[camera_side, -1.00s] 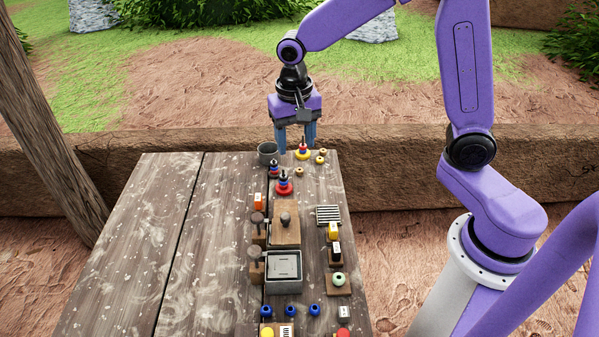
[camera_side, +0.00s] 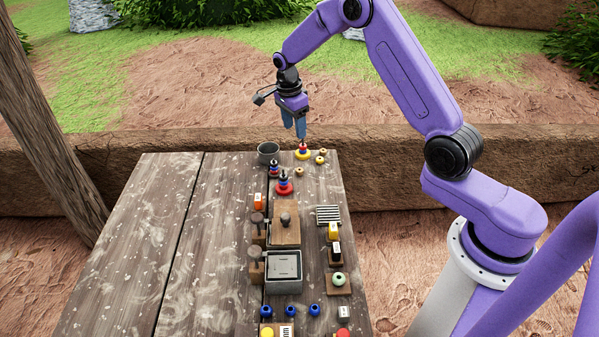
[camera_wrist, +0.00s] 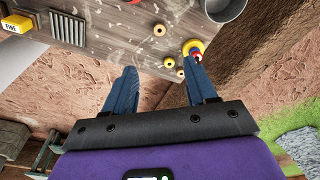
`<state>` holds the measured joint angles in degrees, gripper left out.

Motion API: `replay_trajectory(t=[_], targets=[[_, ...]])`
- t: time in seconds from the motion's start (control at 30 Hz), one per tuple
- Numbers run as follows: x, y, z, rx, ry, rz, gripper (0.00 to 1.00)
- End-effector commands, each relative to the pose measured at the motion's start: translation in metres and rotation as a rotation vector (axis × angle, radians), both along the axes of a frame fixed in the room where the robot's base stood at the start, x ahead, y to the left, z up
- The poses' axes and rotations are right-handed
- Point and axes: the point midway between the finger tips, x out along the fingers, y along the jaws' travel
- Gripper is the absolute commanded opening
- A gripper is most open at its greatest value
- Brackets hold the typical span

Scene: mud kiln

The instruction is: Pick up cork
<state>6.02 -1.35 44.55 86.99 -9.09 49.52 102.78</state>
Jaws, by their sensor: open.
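Several small round tan pieces lie at the far end of the table. One piece (camera_side: 299,171) sits a little nearer, and two others (camera_side: 320,160) (camera_side: 322,152) lie close to the far right corner. In the wrist view the same kind of pieces show as one (camera_wrist: 159,29) further off and two (camera_wrist: 169,62) (camera_wrist: 181,72) close together between the fingertips. I cannot tell which of them is the cork. My gripper (camera_side: 294,133) is open and empty, above the far edge of the table. Its two blue fingers also show in the wrist view (camera_wrist: 162,69).
A yellow-based stacked piece (camera_side: 303,152) stands beside the tan pieces, with a grey cup (camera_side: 267,152) to its left. A red-based stack (camera_side: 284,184) stands nearer. Boxes, blocks and stamps fill the right side. The left of the table (camera_side: 150,240) is clear.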

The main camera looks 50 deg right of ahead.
Motion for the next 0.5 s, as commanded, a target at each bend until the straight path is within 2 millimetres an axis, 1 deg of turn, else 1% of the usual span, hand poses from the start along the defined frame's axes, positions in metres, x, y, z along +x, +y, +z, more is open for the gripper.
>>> replay_trajectory(t=[0.03,0.1,0.4,0.5], targets=[[-0.002,-0.001,-0.010,0.000,0.007,0.000,0.56],[-0.002,-0.002,-0.023,0.001,0.008,0.001,0.56],[-0.003,-0.009,-0.079,0.000,0.007,0.003,0.56],[-0.004,-0.011,-0.093,0.001,0.004,0.002,0.56]])
